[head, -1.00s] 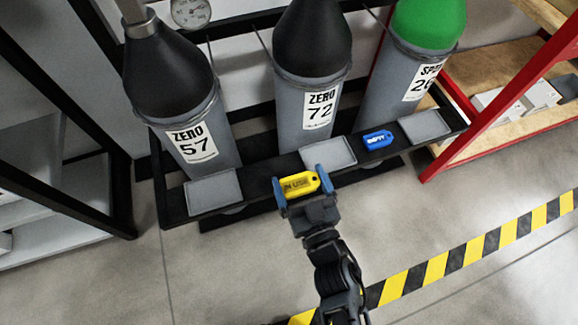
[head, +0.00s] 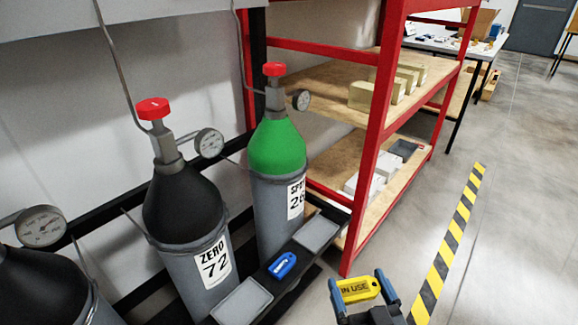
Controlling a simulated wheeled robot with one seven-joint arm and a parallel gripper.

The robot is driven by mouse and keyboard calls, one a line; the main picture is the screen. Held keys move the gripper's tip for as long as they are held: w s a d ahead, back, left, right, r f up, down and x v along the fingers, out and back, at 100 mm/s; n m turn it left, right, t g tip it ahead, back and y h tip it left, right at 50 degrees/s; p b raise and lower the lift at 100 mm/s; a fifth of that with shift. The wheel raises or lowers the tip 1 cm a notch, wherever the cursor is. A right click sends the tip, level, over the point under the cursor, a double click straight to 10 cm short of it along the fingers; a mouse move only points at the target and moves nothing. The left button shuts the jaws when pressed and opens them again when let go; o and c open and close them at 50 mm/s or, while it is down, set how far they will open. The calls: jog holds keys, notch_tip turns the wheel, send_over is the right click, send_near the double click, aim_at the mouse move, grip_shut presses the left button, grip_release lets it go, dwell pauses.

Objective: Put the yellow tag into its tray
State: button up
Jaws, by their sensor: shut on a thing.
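My gripper (head: 361,291) is at the bottom of the head view, its two blue fingers shut on the yellow tag (head: 356,290), which reads "IN USE". It holds the tag over the floor, right of the black cylinder rack and apart from it. Two grey trays show on the rack's front ledge: one (head: 243,303) in front of the black-topped cylinder "ZERO 72" (head: 188,222), one (head: 317,234) in front of the green-topped cylinder (head: 276,165). Both look empty. A blue tag (head: 282,265) lies on the ledge between them. The tray of the leftmost cylinder is out of view.
A red-framed shelf (head: 374,140) with wooden boards and boxes stands right of the rack, its near post close behind my gripper. Part of another black-topped cylinder (head: 45,285) shows at lower left. Yellow-black floor tape (head: 447,243) runs along the right. Open floor lies beyond it.

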jog(key=s+d+r+m+h+p, duration=0.2)
jog(key=d+p, duration=0.5)
jog(key=p, duration=0.5)
jog(key=shift+s+d+r+h, duration=0.25)
jog(key=shift+d+r+h, duration=0.15)
jog(key=shift+r+h, duration=0.45)
jog(key=shift+d, duration=0.1)
